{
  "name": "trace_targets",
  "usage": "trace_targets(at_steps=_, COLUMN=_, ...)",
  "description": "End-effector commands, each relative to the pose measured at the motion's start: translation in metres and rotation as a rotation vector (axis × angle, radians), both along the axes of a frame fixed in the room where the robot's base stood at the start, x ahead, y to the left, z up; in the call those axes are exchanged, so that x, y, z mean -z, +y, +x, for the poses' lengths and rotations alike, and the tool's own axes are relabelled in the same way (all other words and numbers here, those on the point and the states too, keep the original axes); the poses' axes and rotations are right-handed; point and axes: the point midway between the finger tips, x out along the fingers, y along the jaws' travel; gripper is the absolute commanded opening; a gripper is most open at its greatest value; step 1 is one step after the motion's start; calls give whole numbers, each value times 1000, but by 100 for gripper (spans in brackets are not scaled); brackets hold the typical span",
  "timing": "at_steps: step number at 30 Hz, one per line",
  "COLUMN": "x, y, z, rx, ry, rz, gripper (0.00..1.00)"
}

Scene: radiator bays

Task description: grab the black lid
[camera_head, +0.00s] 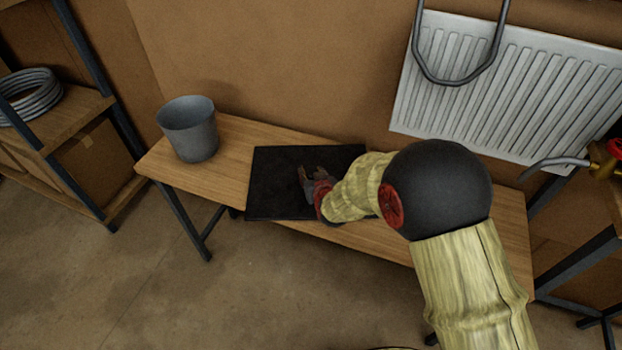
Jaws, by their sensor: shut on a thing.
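A flat black square mat (275,185) lies on the wooden bench. My gripper (312,172) is low over the middle of the mat, reaching in from the right. It is shut on the black lid, which is dark against the dark mat, so its outline can hardly be made out. My wrist and forearm cover the right part of the mat. I cannot tell whether the lid touches the mat or is lifted off it.
A grey bucket (188,130) stands on the bench left of the mat. A white radiator (510,95) is on the wall behind at the right. A shelf with a coiled grey hose (32,97) stands at the left. The bench (235,140) is bare between bucket and mat.

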Motion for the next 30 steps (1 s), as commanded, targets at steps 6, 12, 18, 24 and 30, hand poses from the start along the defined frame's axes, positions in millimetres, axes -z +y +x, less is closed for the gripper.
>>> trace_targets(at_steps=6, x=0, y=0, z=0, rx=0, ry=0, rz=0, gripper=2)
trace_targets(at_steps=12, x=-1, y=0, z=1, rx=0, ry=-3, rz=1, gripper=0)
trace_targets(at_steps=18, x=-5, y=0, z=1, rx=0, ry=-3, rz=1, gripper=0)
trace_targets(at_steps=24, x=-35, y=0, z=1, rx=0, ry=-6, rz=2, gripper=0)
trace_targets(at_steps=30, x=-73, y=0, z=1, rx=0, ry=-6, rz=1, gripper=0)
